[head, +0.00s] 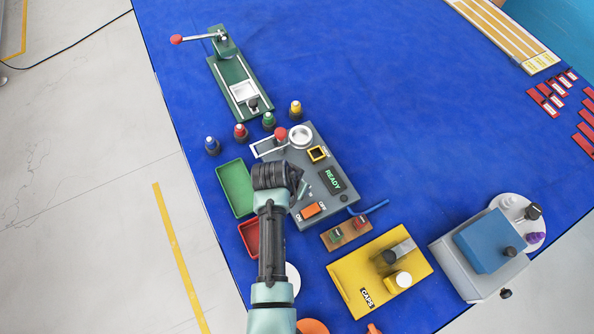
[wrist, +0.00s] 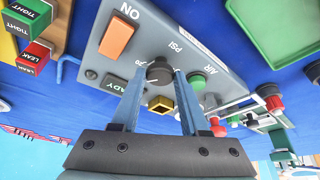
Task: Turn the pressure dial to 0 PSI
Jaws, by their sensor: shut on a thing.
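The pressure dial (wrist: 160,70) is a dark round knob on the grey control panel (wrist: 208,52), beside the "PSI" lettering. My gripper (wrist: 157,74) is shut on the dial, with one blue-grey finger on each side of it. Small scale marks show beside the knob, but I cannot read where its pointer stands. In the head view my gripper (head: 301,190) is over the left-middle of the grey panel (head: 318,214) and hides the dial.
On the panel are a READY display (head: 333,180), an orange ON/OFF switch (head: 312,210), a green button (wrist: 197,82) and a yellow-framed square (head: 317,153). A green tray (head: 236,188) and red tray (head: 249,238) lie left. A yellow CAPS box (head: 350,287) stands in front.

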